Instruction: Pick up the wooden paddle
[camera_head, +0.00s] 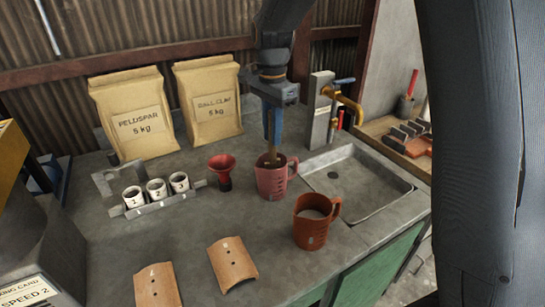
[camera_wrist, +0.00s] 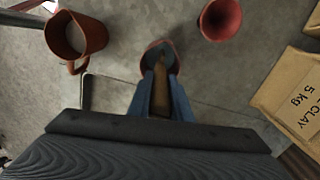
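The wooden paddle (camera_head: 271,158) stands upright, with its lower end inside the pink-red jug (camera_head: 271,184) and hidden by the jug's wall. My gripper (camera_head: 272,136) points down above the jug, with its blue fingers around the paddle's upper part. In the wrist view the brown paddle (camera_wrist: 160,92) lies between the two fingers (camera_wrist: 160,98), which press close on both its sides. The jug's rim (camera_wrist: 171,50) shows just beyond the fingertips there.
An orange-brown jug (camera_head: 312,230) with grey contents stands in front of the sink (camera_head: 360,185). A red funnel (camera_head: 222,170), numbered white cups (camera_head: 157,189) and two clay bags (camera_head: 135,113) are left and behind. Two curved tiles (camera_head: 232,264) lie in front.

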